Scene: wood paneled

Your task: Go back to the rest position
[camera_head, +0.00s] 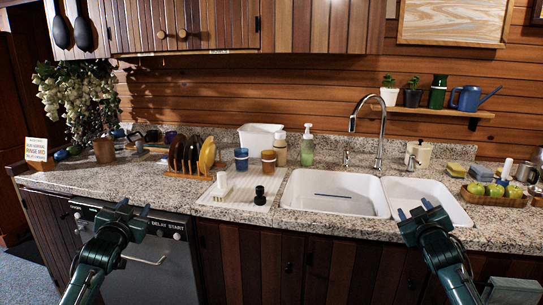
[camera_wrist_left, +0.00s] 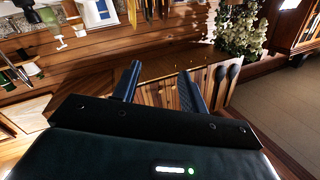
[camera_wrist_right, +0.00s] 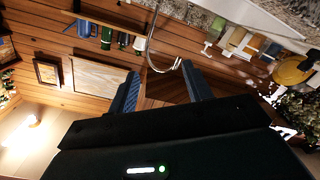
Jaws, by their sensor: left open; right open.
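My left gripper (camera_head: 124,209) is raised in front of the dishwasher at the left of the head view. Its two fingers stand apart with nothing between them, as the left wrist view (camera_wrist_left: 158,88) also shows. My right gripper (camera_head: 411,212) is raised in front of the counter edge, below the right sink basin, in the head view. Its fingers are apart and empty, also in the right wrist view (camera_wrist_right: 160,92). Both grippers appear clear of the counter and hold nothing.
The granite counter (camera_head: 120,180) runs across the view. A double sink (camera_head: 335,190) with a tall faucet (camera_head: 381,130) sits right of centre. A fruit tray (camera_head: 490,198) is at right. The dishwasher (camera_head: 160,262) is below.

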